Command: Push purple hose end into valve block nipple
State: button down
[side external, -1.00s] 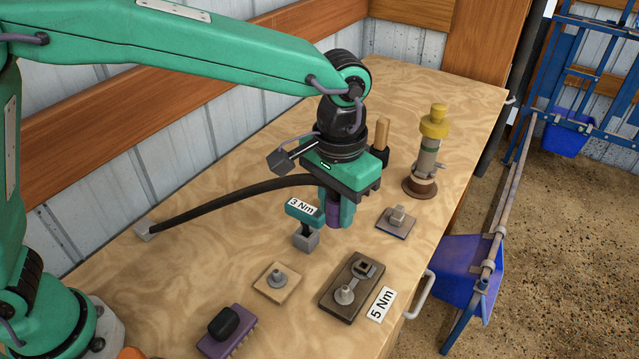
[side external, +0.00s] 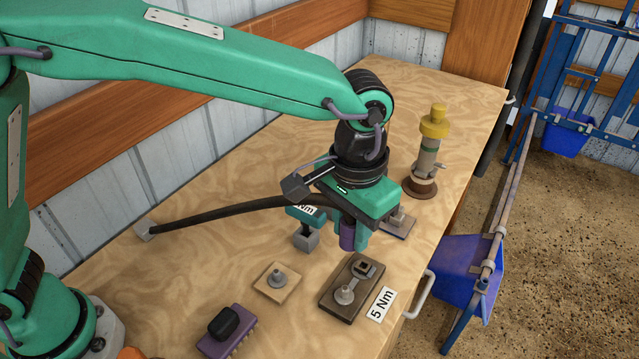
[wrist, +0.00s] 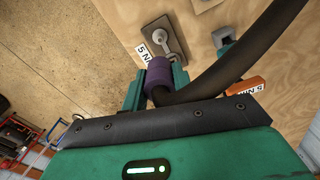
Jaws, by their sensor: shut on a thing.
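The purple hose end (side external: 347,236) is held between the fingers of my gripper (side external: 349,240), its mouth pointing down. It also shows in the wrist view (wrist: 158,70) between the teal fingers. The black hose (side external: 220,212) runs from it to a small grey block at the wall side. The dark brown valve block (side external: 335,311) lies on the bench below and in front of the gripper, with a grey nipple (side external: 345,295) and a square socket piece on it. The hose end is above the bench, apart from the nipple. The wrist view shows the valve block (wrist: 158,32) beyond the hose end.
A teal-handled tool (side external: 306,228) on a grey block stands left of the gripper, under the hose. A yellow-topped fitting (side external: 431,150) stands behind right.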

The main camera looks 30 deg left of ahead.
send_near(345, 288)
jog(key=shift+f, duration=2.6)
jog(key=shift+f, duration=1.85)
jog(key=c, duration=1)
grip_release()
jog(key=shift+c, duration=0.2)
jog(key=shift+r, duration=0.1)
jog(key=shift+r, duration=3.8)
